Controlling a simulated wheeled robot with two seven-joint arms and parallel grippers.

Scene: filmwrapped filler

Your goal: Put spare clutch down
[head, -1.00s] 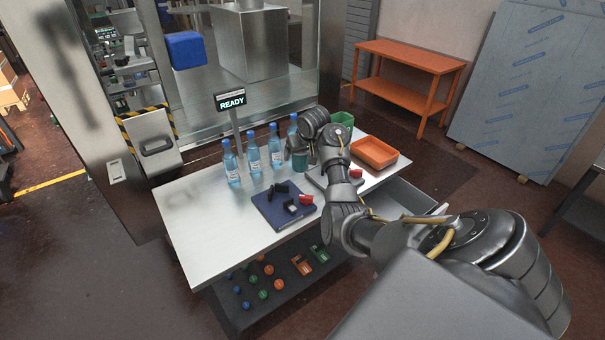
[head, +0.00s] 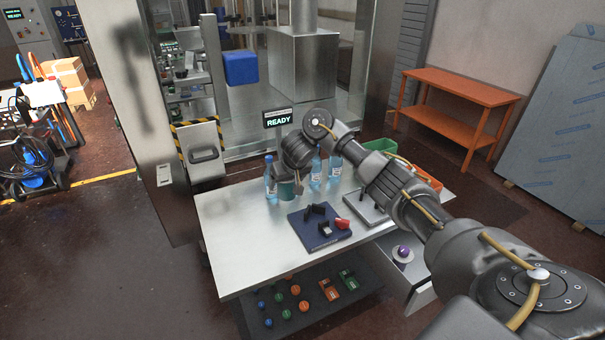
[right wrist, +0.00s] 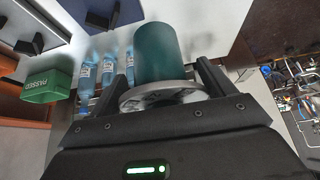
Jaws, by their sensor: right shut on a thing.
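The spare clutch appears to be the teal cylinder (head: 286,191) with a silver flange; in the right wrist view the teal body (right wrist: 156,52) points away from my palm. My right gripper (head: 291,178) is shut on it, with a dark finger on either side of the flange (right wrist: 162,94). It is over the back left part of the steel table (head: 238,232), close to a blue bottle (head: 269,176). I cannot tell whether the clutch touches the tabletop. My left gripper is not in view.
More blue bottles (head: 316,172) stand behind my right arm. A navy pad (head: 308,237) carries black parts and a red part (head: 342,223). A grey plate (head: 366,208), green bin (head: 380,146) and open drawer (head: 420,275) lie right. The table's front left is clear.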

